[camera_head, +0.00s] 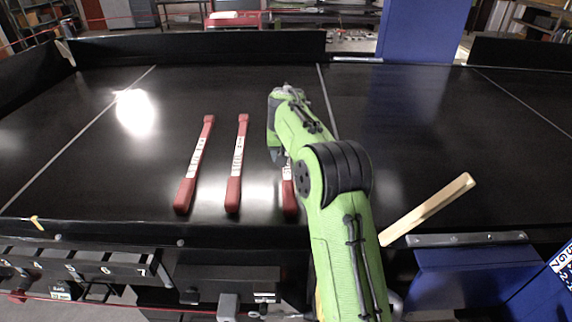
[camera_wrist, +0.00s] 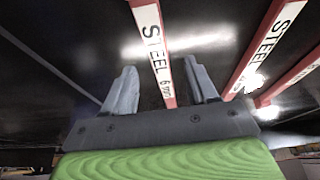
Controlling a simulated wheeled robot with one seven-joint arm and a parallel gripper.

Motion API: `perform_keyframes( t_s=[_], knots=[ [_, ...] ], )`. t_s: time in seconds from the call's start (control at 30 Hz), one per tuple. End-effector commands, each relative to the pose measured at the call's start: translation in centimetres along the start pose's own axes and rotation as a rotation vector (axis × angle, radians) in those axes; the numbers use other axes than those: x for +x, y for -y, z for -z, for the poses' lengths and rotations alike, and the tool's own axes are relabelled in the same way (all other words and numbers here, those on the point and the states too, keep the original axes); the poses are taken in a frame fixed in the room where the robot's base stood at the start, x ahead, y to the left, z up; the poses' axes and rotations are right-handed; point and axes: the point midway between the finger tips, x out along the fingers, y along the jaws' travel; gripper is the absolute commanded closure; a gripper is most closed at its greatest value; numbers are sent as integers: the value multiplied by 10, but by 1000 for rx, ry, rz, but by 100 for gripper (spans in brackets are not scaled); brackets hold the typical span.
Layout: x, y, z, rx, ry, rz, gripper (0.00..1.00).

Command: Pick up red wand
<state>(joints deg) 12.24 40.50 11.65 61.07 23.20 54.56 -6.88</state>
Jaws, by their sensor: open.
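Three red wands with white labelled strips lie on the black conveyor in the head view: a left one (camera_head: 193,165), a middle one (camera_head: 238,165) and a right one (camera_head: 289,195) partly hidden by my arm. My gripper (camera_wrist: 159,68) is open and empty, over the right wand in the head view, where my arm mostly hides it. In the wrist view, a red wand marked "STEEL 6 mm" (camera_wrist: 154,45) runs between the two grey fingers, apart from both. I cannot tell the height of the fingers above it. Two other wands (camera_wrist: 264,45) (camera_wrist: 292,76) show to the right.
A pale wooden stick (camera_head: 430,208) lies at the conveyor's front edge, right of my arm. Low black walls (camera_head: 200,45) border the far side. A blue post (camera_head: 420,30) stands behind. The belt left of the wands is clear.

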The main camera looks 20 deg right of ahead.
Motion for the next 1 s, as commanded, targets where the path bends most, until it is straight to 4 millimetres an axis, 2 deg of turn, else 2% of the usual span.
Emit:
perform_keyframes(
  t_s=[0.1,0.2,0.43,0.8,1.0],
  knots=[
    [24,-2,0,1,4,0,43],
    [36,-1,0,0,2,0,43],
    [39,-1,0,0,1,0,43],
    [38,-1,0,0,1,0,99],
    [38,-1,0,0,-1,0,100]
  ],
)
